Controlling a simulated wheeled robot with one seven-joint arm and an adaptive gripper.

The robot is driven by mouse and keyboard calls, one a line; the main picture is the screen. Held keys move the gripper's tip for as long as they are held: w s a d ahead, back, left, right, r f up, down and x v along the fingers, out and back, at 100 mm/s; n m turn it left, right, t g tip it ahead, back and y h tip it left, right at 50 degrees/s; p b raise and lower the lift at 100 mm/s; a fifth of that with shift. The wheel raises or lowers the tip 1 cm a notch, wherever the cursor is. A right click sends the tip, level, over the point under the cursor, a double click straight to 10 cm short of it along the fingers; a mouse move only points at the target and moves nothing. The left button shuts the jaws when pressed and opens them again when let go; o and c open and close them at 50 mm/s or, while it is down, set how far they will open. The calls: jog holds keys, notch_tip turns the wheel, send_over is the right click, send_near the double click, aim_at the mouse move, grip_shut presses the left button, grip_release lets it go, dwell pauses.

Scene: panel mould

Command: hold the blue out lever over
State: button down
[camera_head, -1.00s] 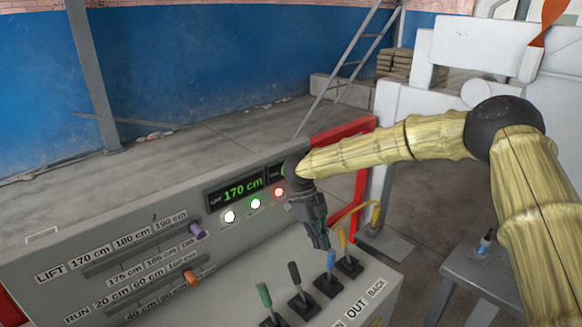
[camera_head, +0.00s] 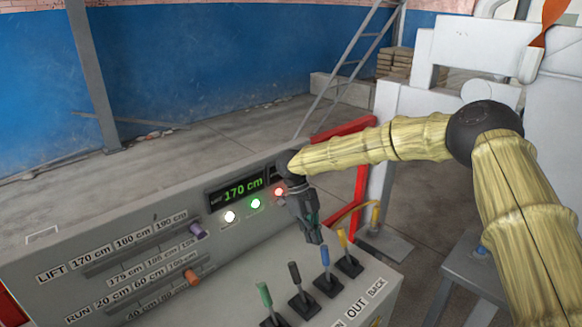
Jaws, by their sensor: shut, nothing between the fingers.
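The blue lever (camera_head: 325,257) stands on its dark base on the sloping front of the control panel, in the row above the OUT label (camera_head: 356,309). It looks nearly upright. My gripper (camera_head: 316,241) points down just above and slightly left of the blue lever's top. Its fingers are shut with nothing between them. The fingertips are close to the lever's top; I cannot tell whether they touch it.
A yellow lever (camera_head: 342,240) stands right of the blue one; a black lever (camera_head: 295,272) and a green lever (camera_head: 265,294) stand left. The display (camera_head: 241,189) reads 170 cm above lit lamps (camera_head: 255,203). Purple (camera_head: 198,231) and orange (camera_head: 192,277) slider knobs are further left.

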jog(key=p+v, duration=0.1)
jog(key=v, duration=0.6)
jog(key=shift+p, duration=0.3)
dwell(0.4)
dwell(0.7)
